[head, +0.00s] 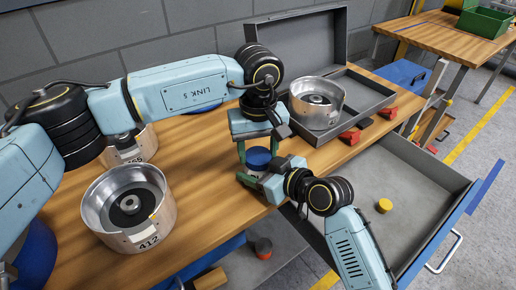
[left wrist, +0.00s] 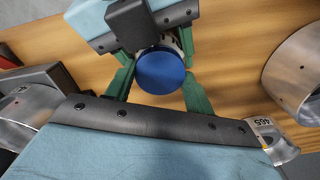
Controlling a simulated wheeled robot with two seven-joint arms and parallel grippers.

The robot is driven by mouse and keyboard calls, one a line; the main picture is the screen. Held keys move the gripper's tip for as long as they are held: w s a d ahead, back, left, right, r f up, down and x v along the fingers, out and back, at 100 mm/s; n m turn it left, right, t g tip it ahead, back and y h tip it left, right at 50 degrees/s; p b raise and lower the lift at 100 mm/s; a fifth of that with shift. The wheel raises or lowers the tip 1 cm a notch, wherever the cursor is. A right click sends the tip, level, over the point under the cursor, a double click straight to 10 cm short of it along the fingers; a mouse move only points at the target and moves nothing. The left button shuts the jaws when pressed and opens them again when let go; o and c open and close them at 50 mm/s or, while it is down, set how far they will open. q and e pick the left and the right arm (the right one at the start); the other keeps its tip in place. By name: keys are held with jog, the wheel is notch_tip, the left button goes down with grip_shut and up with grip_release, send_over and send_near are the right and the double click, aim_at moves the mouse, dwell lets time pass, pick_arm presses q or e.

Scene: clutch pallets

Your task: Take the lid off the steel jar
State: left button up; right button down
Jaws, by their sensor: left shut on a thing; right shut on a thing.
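The steel jar (head: 258,170) stands on the wooden bench with its round blue lid (head: 258,155) on top; whether a small gap separates them I cannot tell. The lid (left wrist: 161,73) shows between green fingers in the left wrist view, hiding most of the jar. My left gripper (head: 258,147) comes down from above, its fingers shut on the lid's sides. My right gripper (head: 252,178) reaches in from the lower right and is shut on the jar's body, partly covering it.
A steel housing marked 412 (head: 130,207) stands on the bench at left, another (head: 133,147) behind it. A third housing (head: 316,102) sits in the open grey case (head: 362,97). Red blocks (head: 350,137) lie nearby. The open drawer (head: 420,215) holds a yellow disc (head: 384,206).

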pick_arm(q)
jog(key=n, duration=1.1)
jog(key=shift+n, duration=0.4)
jog(key=n, duration=0.5)
jog(key=o, duration=1.1)
jog(key=shift+c, duration=0.2)
jog(key=shift+r, duration=0.1)
